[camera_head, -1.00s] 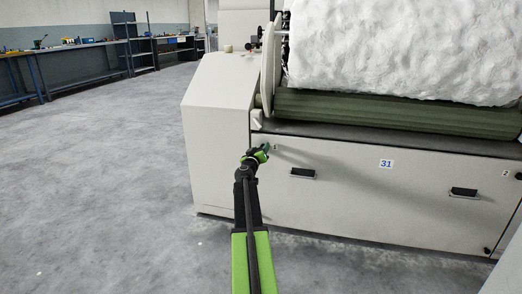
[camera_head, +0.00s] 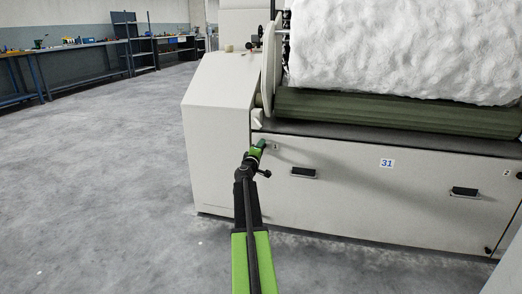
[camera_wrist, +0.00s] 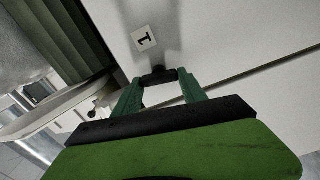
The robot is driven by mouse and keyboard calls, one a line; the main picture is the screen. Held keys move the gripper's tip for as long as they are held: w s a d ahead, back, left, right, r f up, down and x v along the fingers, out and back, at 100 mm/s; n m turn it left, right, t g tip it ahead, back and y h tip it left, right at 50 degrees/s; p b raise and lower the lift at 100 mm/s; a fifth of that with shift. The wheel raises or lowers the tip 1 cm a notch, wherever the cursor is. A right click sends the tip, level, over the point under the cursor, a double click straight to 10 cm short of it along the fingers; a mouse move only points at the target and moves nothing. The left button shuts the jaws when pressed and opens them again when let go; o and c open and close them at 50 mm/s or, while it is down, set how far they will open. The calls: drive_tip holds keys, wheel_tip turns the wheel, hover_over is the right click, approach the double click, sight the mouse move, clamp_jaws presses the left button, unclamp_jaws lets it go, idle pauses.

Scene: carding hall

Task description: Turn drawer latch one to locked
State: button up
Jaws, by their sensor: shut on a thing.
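Drawer latch one is a small black piece (camera_wrist: 158,75) on the pale drawer front, beside the label "1" (camera_wrist: 145,40). In the wrist view it sits between the green fingertips of my gripper (camera_wrist: 160,82), which is shut on it. In the head view my gripper (camera_head: 259,147) is at the upper left corner of the drawer front (camera_head: 340,205), just left of the label "1" (camera_head: 275,147), and hides the latch there. Any locked or unlocked marking cannot be made out.
The drawer front has two black recessed handles (camera_head: 303,173) (camera_head: 464,192) and a "31" label (camera_head: 386,163). A label "2" (camera_head: 506,173) is at the far right. A green roller (camera_head: 390,112) and white fibre (camera_head: 400,50) are above. Open floor (camera_head: 100,180) lies left.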

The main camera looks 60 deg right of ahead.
drive_tip(key=shift+a+n, duration=0.1)
drive_tip(key=shift+n, duration=0.9)
drive_tip(key=o, duration=1.4)
drive_tip(key=shift+c, duration=0.2)
drive_tip(key=v, duration=1.7)
drive_tip(key=shift+a, duration=0.15)
drive_tip(key=shift+w, duration=0.1)
